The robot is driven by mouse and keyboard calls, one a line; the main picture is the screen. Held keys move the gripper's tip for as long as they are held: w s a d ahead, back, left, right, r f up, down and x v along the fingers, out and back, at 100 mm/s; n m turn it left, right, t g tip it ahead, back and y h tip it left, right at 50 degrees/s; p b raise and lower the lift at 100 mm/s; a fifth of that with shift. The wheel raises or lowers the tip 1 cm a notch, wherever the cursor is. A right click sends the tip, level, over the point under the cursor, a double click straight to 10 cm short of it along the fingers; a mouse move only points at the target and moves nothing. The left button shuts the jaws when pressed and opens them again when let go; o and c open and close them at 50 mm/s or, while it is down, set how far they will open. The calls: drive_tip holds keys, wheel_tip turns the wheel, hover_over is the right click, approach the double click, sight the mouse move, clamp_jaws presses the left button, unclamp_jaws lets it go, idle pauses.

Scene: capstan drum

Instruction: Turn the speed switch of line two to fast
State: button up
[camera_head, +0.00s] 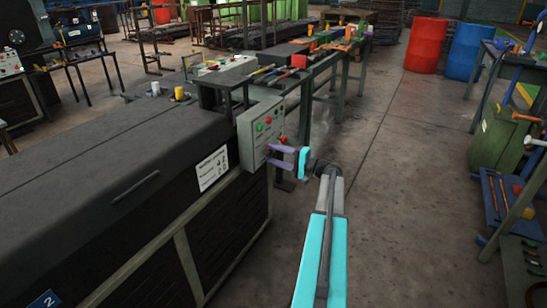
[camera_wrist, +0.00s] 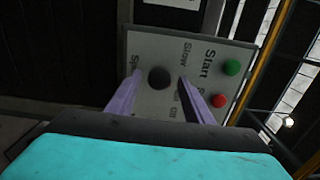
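The grey control box (camera_head: 262,130) is mounted on the side of the dark machine (camera_head: 110,160), which bears a blue plate marked 2 (camera_head: 45,300). In the wrist view, the black round speed switch (camera_wrist: 159,78) sits on the box face between the words "Speed" and "Slow". The knob's pointing direction is too dark to tell. My gripper (camera_head: 271,156) is at the lower part of the box. In the wrist view its purple fingers (camera_wrist: 159,84) are open, one on either side of the switch. I cannot tell whether they touch it.
A green button (camera_wrist: 232,67) and a red button (camera_wrist: 218,101) are beside the switch. A white notice (camera_head: 213,169) is on the machine's side. A table with tools (camera_head: 325,55) stands behind the box. Red (camera_head: 425,45) and blue (camera_head: 468,52) drums stand further back.

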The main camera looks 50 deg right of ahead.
drive_tip(key=shift+s+d, duration=0.1)
drive_tip(key=shift+s, duration=0.05)
drive_tip(key=v, duration=1.3)
drive_tip(key=shift+s+p, duration=0.25)
drive_tip(key=shift+p, duration=0.1)
drive_tip(key=shift+f, duration=0.1)
